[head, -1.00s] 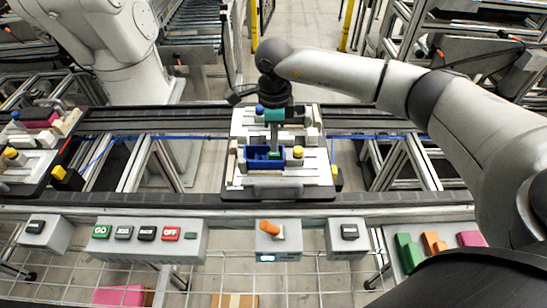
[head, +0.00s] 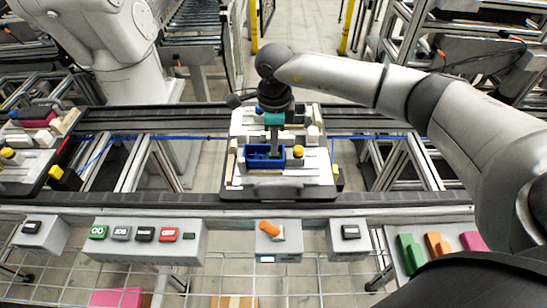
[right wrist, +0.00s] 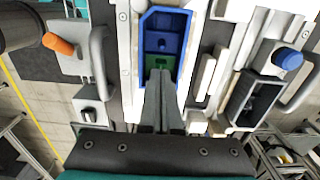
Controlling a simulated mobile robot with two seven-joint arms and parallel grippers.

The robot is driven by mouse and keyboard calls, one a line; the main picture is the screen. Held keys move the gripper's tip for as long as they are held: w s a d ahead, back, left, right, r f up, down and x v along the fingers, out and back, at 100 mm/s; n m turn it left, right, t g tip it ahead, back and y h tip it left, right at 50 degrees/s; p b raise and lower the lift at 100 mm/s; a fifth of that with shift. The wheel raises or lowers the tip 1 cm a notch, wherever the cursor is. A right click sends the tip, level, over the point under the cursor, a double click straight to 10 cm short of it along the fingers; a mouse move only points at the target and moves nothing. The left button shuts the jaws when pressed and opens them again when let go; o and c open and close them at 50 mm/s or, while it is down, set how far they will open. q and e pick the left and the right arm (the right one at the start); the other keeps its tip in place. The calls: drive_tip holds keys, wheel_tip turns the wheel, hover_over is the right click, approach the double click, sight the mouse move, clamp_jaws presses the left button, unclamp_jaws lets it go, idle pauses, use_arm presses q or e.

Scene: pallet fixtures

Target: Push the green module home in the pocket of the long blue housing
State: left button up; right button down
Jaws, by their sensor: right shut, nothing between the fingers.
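The long blue housing (head: 252,163) sits on the pallet at the middle of the conveyor; it also shows in the right wrist view (right wrist: 150,22). The green module (right wrist: 155,62) is inside the housing, at its end nearer my fingers in that view. How deep it sits is unclear. My right gripper (right wrist: 160,74) points down over the housing, shut with nothing between its fingers. Its fingertips are at the green module and seem to touch it. In the head view the right gripper (head: 274,146) hides most of the module. My left gripper is not in view.
The pallet (head: 290,192) carries a yellow knob (head: 298,152) close right of the housing. A black housing (right wrist: 262,92) and a blue knob (right wrist: 287,59) lie beside it. In front are a button box (head: 150,240) and an orange lever (head: 270,228). Coloured parts lie at lower right.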

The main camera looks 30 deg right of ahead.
drive_tip(key=shift+r, duration=0.15)
wheel_tip(320, 180, up, 7)
drive_tip(key=p, duration=0.5)
drive_tip(key=shift+f, duration=0.2)
idle(0.5)
